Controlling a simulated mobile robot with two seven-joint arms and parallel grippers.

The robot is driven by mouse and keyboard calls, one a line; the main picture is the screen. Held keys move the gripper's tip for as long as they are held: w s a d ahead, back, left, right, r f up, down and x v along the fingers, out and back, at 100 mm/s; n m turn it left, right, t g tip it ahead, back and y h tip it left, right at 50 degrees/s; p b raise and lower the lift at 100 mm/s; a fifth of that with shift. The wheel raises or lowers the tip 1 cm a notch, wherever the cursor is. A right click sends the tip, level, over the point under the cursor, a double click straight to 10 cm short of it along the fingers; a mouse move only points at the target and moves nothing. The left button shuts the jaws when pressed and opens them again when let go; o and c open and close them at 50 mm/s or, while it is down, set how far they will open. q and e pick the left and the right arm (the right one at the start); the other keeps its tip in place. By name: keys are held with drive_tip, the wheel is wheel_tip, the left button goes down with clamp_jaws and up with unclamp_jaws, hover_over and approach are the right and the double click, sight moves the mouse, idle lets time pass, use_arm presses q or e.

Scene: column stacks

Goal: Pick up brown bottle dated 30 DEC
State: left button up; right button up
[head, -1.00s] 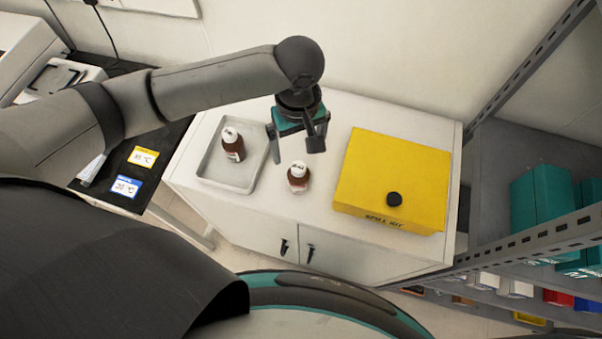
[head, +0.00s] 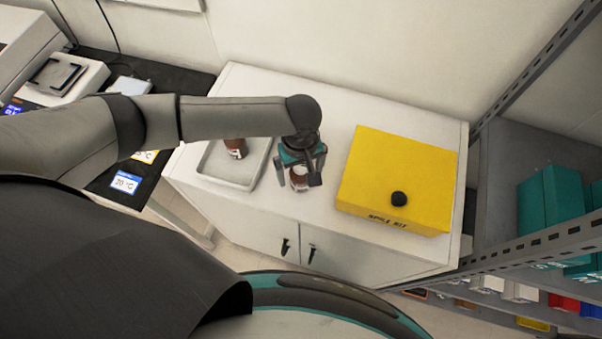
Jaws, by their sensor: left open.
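The dates on both labels are too small to read. My right gripper is not in view.
The grey tray (head: 212,177) lies on the left of the white cabinet (head: 340,232). A yellow spill kit box (head: 395,175) with a black knob stands close on the right. A metal shelf with teal boxes (head: 550,207) is at the far right.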

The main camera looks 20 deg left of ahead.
use_arm(q)
drive_tip(key=shift+c, duration=0.2)
drive_tip(key=shift+r, duration=0.1)
clamp_jaws()
idle(0.5)
drive_tip(key=shift+r, duration=0.1)
